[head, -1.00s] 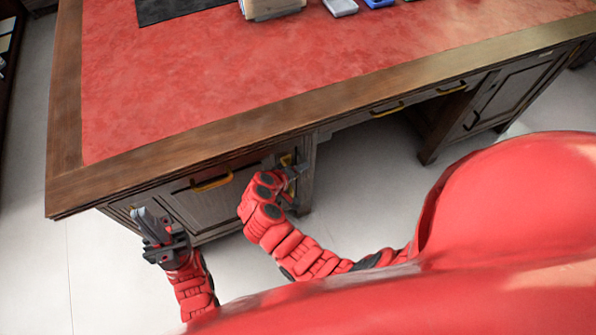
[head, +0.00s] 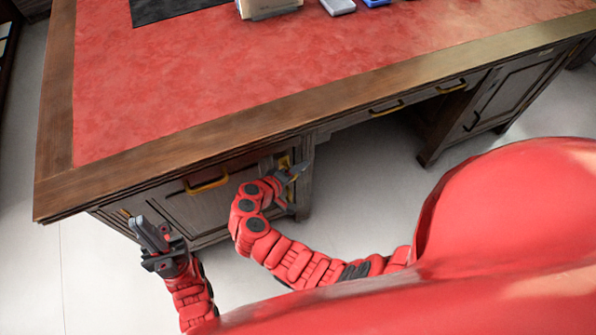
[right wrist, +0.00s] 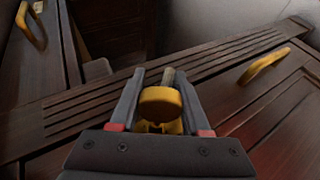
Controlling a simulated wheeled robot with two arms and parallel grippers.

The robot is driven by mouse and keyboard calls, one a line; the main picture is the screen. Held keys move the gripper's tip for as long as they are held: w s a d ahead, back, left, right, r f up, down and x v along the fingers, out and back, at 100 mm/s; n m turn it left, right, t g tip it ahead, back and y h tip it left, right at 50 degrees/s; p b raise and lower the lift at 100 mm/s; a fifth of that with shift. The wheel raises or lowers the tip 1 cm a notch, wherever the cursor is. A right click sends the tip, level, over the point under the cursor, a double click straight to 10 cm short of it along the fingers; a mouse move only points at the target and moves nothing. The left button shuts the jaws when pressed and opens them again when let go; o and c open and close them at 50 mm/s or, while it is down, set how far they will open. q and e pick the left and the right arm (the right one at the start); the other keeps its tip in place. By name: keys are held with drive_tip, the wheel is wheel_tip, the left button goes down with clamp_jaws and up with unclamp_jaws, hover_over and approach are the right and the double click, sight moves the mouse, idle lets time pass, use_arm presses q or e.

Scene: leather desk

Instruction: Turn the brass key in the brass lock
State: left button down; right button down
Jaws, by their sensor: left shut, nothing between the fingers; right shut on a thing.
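My right gripper (head: 294,171) is at the desk front, beside a small upright brass plate (head: 284,161) that appears to be the lock. In the right wrist view its two grey fingers (right wrist: 160,85) are closed on either side of the brass key (right wrist: 160,103). The key's round brass head faces the camera, with a grey rod end just beyond it. Whether the key sits in the keyhole cannot be told, as the gripper and key head hide that spot. My left gripper (head: 152,235) is shut and empty, in front of the desk's left end.
The wooden desk (head: 180,155) has a red leather top. Brass handles stick out from its front, one (head: 206,180) left of my right gripper and another (head: 387,108) further right. Pale floor (head: 360,190) is open in front. Books and small items stand on top.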

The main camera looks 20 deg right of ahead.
drive_tip(key=h+b, duration=0.1)
drive_tip(key=r+n+h+b, duration=0.1)
drive_tip(key=shift+d+t+h+b, duration=0.25)
drive_tip(key=shift+t+h+b, duration=0.05)
drive_tip(key=shift+h+b, duration=0.1)
idle(0.4)
